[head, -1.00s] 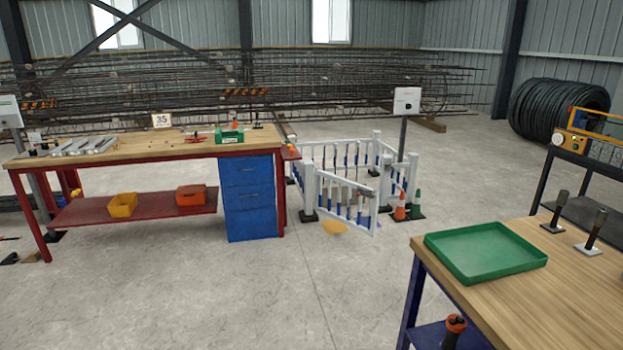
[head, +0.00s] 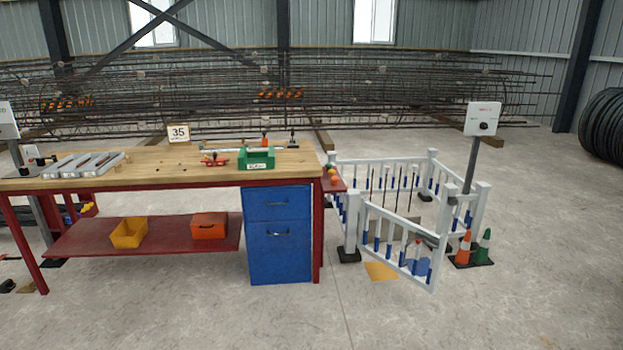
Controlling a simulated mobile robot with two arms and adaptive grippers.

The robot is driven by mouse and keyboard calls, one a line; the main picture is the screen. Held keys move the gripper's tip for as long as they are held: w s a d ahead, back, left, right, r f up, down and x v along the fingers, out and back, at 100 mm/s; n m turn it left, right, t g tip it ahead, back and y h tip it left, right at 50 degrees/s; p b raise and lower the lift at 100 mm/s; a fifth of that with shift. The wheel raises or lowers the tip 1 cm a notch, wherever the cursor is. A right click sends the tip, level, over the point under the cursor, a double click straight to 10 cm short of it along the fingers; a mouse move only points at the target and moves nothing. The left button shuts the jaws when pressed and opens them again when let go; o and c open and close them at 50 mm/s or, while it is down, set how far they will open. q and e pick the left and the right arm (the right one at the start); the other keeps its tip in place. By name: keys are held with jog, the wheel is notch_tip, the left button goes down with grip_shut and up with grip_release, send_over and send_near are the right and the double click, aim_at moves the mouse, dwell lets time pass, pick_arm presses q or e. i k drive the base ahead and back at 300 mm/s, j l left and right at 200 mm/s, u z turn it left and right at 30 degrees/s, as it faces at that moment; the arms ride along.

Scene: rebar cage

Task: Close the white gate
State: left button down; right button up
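The white gate (head: 397,230) is a low panel of white rails with white and blue bars, right of centre in the head view. Its left end is at a white post (head: 352,226) beside the workbench. Its right end stands out toward me, apart from the right-hand white post (head: 478,212), so the gate is partly open. The white fence (head: 385,163) encloses a small area behind it. Neither of my grippers is in view.
A workbench (head: 118,175) with a blue drawer cabinet (head: 278,238) stands left of the gate. An orange cone (head: 463,248) and a green cone (head: 484,246) stand right of it. A yellow patch (head: 381,271) lies on the floor by the gate. Floor in front is clear.

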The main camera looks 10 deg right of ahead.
aim_at(437, 258)
jog(key=i+z, duration=0.2)
jog(key=i, duration=0.4)
jog(key=i+j+z, duration=0.2)
jog(key=i, duration=0.4)
jog(key=i+j+z, duration=0.2)
jog(key=i, duration=0.4)
jog(key=l, duration=0.1)
